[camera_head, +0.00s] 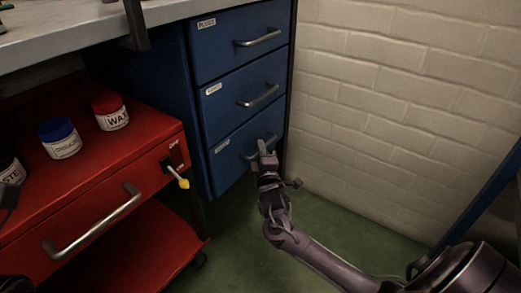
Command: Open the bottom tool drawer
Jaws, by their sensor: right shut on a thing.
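A blue drawer cabinet (187,86) stands under the workbench, with three labelled drawers one above another. The bottom drawer (225,165) is flush with the cabinet front. My right gripper (262,146) reaches up from the lower right and is shut on the bottom drawer's handle (250,155), which is mostly hidden behind the fingers. The middle drawer (225,108) and the top drawer (225,52) are closed, each with a metal bar handle.
A red tool cart (60,195) stands to the left, with a yellow-tipped key (184,183) sticking out of its side. Jars with blue (59,138) and red (109,112) lids stand on it. A white brick wall (400,100) is close on the right. Green floor (240,250) is clear before the cabinet.

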